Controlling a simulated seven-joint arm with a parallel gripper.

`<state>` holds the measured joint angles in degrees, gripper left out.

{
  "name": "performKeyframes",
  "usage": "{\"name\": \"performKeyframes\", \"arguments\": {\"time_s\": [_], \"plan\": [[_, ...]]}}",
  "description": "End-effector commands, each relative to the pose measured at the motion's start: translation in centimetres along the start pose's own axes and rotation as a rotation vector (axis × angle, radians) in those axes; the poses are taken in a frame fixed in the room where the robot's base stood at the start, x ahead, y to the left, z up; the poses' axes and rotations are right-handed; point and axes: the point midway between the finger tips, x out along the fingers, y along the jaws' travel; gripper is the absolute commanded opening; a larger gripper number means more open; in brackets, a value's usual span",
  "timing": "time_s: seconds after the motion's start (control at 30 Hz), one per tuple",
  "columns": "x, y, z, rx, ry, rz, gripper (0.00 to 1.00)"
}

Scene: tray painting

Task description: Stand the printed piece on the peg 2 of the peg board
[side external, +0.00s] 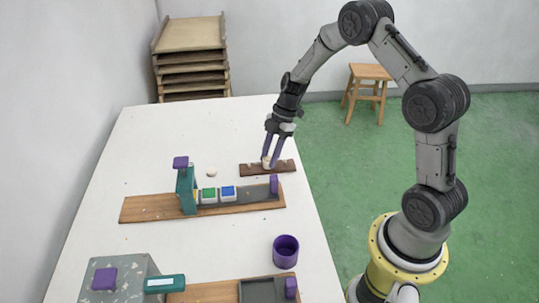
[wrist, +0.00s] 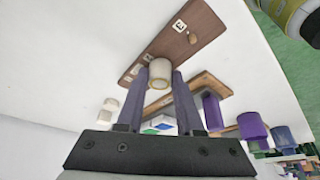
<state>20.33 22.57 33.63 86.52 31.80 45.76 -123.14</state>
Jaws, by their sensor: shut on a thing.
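The peg board is a dark brown strip (side external: 284,168) on the far right part of the white table; it also shows in the wrist view (wrist: 205,22). The printed piece is a small cream cylinder with a round top (wrist: 160,72). My gripper (side external: 268,163) points down at the board with its purple fingers shut on the piece, which also shows in the wrist view between the fingertips (wrist: 164,76). The piece is over or at the board; its lower end is hidden, so I cannot tell whether it sits on a peg. A bare wooden peg (wrist: 193,39) stands beside a white number label (wrist: 179,26).
Another cream piece (side external: 212,172) lies on the table left of the board. A wooden base (side external: 145,209) with a teal post (side external: 187,190) and tiles stands in front. The table behind the board is clear.

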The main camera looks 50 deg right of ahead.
Motion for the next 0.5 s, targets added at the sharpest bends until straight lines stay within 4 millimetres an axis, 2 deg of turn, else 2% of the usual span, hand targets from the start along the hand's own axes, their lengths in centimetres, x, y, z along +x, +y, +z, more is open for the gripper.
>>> {"name": "performKeyframes", "arguments": {"time_s": [0.17,0.2,0.37,0.5], "plan": [[0.01,0.02,0.01,0.0,0.0,0.001,0.0],[0.0,0.02,0.01,0.0,0.0,0.001,0.39],[0.0,0.02,0.0,0.0,0.0,0.001,0.68],[0.0,0.02,0.0,0.0,0.0,0.001,0.71]]}}
